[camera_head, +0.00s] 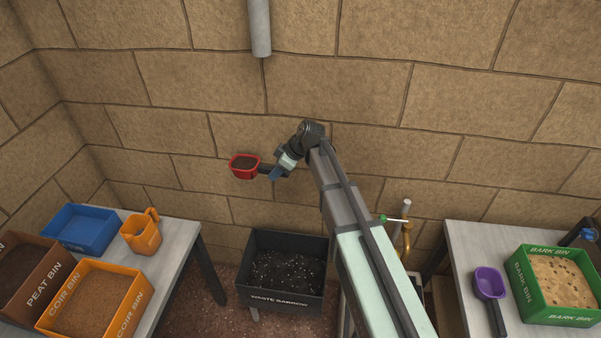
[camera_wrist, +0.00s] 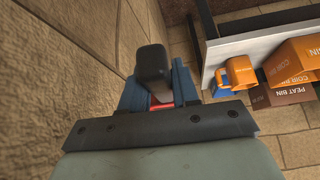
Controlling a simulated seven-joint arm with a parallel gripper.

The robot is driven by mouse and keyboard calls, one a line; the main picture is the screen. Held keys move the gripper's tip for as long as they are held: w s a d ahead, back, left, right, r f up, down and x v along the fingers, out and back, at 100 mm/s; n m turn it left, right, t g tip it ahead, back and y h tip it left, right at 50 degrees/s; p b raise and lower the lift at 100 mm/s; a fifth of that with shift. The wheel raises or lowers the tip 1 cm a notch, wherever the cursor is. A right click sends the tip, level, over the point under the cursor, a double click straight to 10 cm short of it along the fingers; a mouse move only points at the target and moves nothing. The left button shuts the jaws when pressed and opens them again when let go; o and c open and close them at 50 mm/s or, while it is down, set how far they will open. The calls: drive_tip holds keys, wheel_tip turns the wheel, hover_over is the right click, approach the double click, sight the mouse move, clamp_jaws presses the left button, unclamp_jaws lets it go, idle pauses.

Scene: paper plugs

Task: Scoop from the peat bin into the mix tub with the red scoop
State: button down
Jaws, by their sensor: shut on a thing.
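The red scoop (camera_head: 240,172) is held up in front of the wall, its bowl looking about level with dark brown material in it. My gripper (camera_head: 276,172) is shut on its dark handle. In the wrist view the blue fingers (camera_wrist: 157,92) clasp the black handle (camera_wrist: 152,64), and only a sliver of red shows. The brown peat bin (camera_head: 52,284) is at the far left on the left table, cut by the frame edge; it also shows in the wrist view (camera_wrist: 290,95). No tub labelled as the mix tub is readable.
A dark waste barrow (camera_head: 285,298) stands below my gripper. The right table has a purple scoop (camera_head: 489,284) and green bark bin (camera_head: 566,315).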

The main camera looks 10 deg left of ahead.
drive_tip(key=s+a+f+n, duration=0.1)
drive_tip(key=s+a, duration=0.4)
drive_tip(key=a, duration=0.9)
drive_tip(key=s+a+n+g, duration=0.1)
drive_tip(key=s+a, duration=0.4)
drive_tip(key=a, duration=1)
drive_tip(key=s+a+f, duration=0.1)
drive_tip(key=s+a, duration=0.5)
drive_tip(key=a, duration=0.8)
drive_tip(key=shift+s+a+f+n, duration=0.5)
drive_tip(key=shift+s+a+f, duration=1.7)
drive_tip(key=shift+s+a, duration=3.05)
drive_tip(key=w+r+m+g+y, duration=0.1)
drive_tip(key=m+g, duration=0.2)
drive_tip(key=g, duration=0.3)
drive_tip(key=w+r+m+g+y, duration=0.1)
drive_tip(key=r+m+g, duration=0.1)
drive_tip(key=g, duration=0.4)
drive_tip(key=w+a+r+m+g, duration=0.1)
drive_tip(key=m+g, duration=0.3)
drive_tip(key=g, duration=0.2)
drive_tip(key=shift+w+r+y, duration=0.2)
drive_tip(key=shift+w+y, duration=0.1)
drive_tip(key=shift+y, duration=0.1)
